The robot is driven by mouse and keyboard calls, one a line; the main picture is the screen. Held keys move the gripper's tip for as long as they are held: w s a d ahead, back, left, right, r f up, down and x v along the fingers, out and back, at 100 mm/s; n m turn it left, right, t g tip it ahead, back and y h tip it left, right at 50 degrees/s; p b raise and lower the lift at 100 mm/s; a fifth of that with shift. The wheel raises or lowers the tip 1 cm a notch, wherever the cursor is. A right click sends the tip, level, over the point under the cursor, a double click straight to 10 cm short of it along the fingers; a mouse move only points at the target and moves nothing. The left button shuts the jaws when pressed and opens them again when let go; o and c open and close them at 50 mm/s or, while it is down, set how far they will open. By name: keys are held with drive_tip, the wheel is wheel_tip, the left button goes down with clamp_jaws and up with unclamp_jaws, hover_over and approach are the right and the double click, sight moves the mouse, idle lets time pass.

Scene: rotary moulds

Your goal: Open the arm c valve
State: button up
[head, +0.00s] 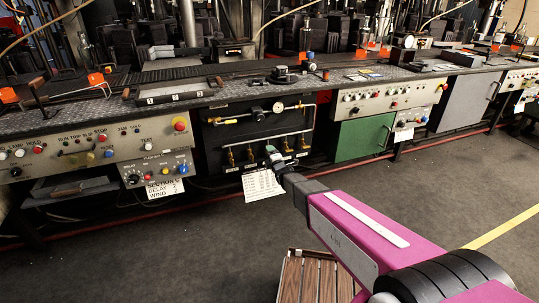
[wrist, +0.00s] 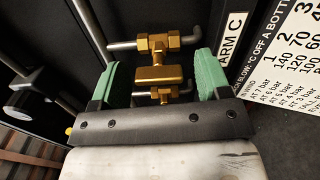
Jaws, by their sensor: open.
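The arm C valve (wrist: 157,43) is brass, with a flat handle (wrist: 155,74) and a pipe on each side, in the wrist view. An "ARM C" label (wrist: 231,40) is just right of it. My gripper (wrist: 160,65) is open, with one green finger pad on each side of the handle and a visible gap to each. In the head view my gripper (head: 272,153) is at the front of the black valve panel (head: 215,135). The arm C valve cannot be made out there, probably hidden behind my gripper.
Other brass valves (head: 249,154) stand in the same row, with a gauge (head: 278,107) above. A printed card (head: 262,186) hangs below and shows at right in the wrist view (wrist: 290,75). A green door (head: 363,138) is to the right.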

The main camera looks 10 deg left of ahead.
drive_tip(key=v, duration=0.8)
drive_tip(key=shift+s+d, duration=0.15)
drive_tip(key=shift+s, duration=0.2)
drive_tip(key=s+d+f+m+g+h, duration=0.2)
drive_tip(key=d+m+g+h, duration=0.5)
drive_tip(key=d+m, duration=0.95)
drive_tip(key=s+d+r+m+g+h, duration=0.2)
drive_tip(key=s+d+m+g, duration=0.6)
drive_tip(key=s+d, duration=0.9)
drive_tip(key=shift+d+m+h, duration=0.3)
drive_tip(key=shift+d+m, duration=0.15)
drive_tip(key=shift+d, duration=0.3)
